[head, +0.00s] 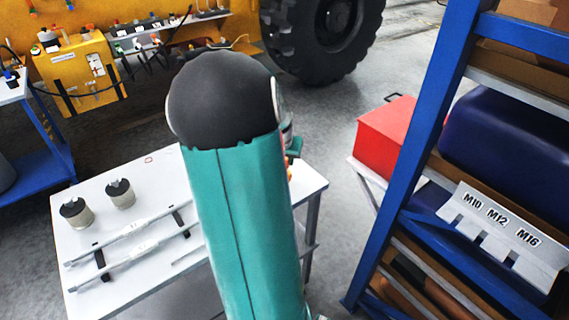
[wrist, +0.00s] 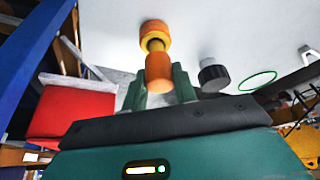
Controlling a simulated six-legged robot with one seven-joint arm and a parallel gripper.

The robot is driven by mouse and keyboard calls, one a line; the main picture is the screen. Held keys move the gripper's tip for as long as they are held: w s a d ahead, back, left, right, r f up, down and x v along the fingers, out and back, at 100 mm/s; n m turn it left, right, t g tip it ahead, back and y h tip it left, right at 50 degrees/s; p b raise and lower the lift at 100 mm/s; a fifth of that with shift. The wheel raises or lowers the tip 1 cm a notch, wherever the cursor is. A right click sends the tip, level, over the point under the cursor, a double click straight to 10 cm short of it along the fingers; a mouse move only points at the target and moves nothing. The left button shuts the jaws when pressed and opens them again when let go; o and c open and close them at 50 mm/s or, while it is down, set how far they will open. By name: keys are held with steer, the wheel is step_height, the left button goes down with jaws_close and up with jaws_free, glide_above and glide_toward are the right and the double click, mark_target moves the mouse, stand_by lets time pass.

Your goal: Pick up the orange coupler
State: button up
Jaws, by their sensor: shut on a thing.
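In the wrist view, the orange coupler (wrist: 159,72) is a short orange cylinder between the two teal fingers of my gripper (wrist: 159,80). My gripper is shut on it. A yellow neck and a wider orange-yellow round part (wrist: 155,32) show just beyond it, against the white table top (wrist: 235,30). I cannot tell whether these are part of the coupler or a separate piece, or whether the coupler touches the table.
A grey piece with a black cap (wrist: 213,76) and a green ring (wrist: 258,80) are right of the coupler. Two capped jars (head: 75,212) and metal rods (head: 135,230) occupy the table's left. A blue shelf (head: 415,130) and red box (head: 384,140) stand right.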

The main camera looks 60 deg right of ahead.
steer(key=w+a+r, duration=0.1)
steer(key=w+r, duration=0.9)
steer(key=w, duration=0.4)
steer(key=shift+a+r, duration=0.2)
steer(key=shift+r, duration=0.15)
steer(key=shift+s, duration=0.15)
